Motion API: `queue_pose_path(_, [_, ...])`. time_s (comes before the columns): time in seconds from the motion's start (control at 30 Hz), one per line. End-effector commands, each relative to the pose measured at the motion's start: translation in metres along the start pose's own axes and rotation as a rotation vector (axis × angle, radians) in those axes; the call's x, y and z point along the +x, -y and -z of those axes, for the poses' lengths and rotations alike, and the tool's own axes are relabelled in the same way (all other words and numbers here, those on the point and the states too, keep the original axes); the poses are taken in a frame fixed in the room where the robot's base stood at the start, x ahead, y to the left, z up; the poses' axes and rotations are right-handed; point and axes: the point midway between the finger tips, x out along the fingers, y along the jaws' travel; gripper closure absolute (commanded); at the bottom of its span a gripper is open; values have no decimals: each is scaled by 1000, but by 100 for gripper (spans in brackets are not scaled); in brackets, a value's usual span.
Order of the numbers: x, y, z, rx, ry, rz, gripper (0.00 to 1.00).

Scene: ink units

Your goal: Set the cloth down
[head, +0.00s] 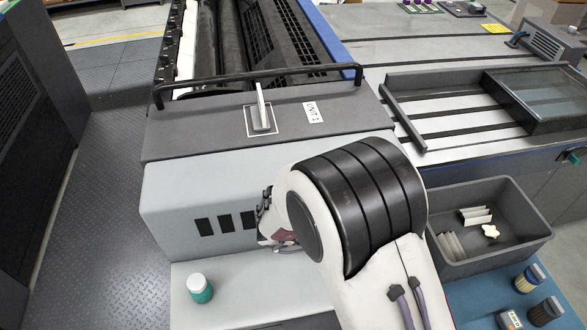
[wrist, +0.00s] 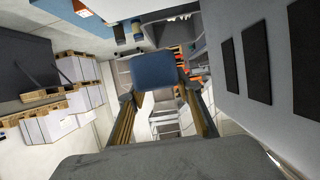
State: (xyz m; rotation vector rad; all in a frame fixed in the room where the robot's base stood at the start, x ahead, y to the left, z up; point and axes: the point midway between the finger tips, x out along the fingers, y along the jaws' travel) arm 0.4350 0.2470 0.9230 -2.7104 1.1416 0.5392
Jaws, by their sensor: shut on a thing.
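In the wrist view a blue, rounded pad-like thing (wrist: 154,70) sits at the fingertips of my gripper (wrist: 155,94); it looks like the folded cloth. The two fingers are on either side of it, shut on it. It is held off any surface in that view. In the head view my gripper is mostly hidden behind my arm, in front of the pale grey front of the unit, and the blue cloth does not show there.
A grey bin (head: 530,245) at right holds white pieces. Small containers (head: 529,278) stand on a blue surface at lower right. A handle (head: 262,108) rises from the unit's top, near a black rail (head: 262,74).

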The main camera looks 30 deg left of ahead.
Motion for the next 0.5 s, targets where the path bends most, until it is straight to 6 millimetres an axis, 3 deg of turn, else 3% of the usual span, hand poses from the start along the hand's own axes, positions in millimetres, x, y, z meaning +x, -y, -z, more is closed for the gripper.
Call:
queue_pose_path(0.27, [-11, 0, 27, 4, 0, 1, 81])
queue_pose_path(0.5, [-30, 0, 73, 7, 2, 2, 81])
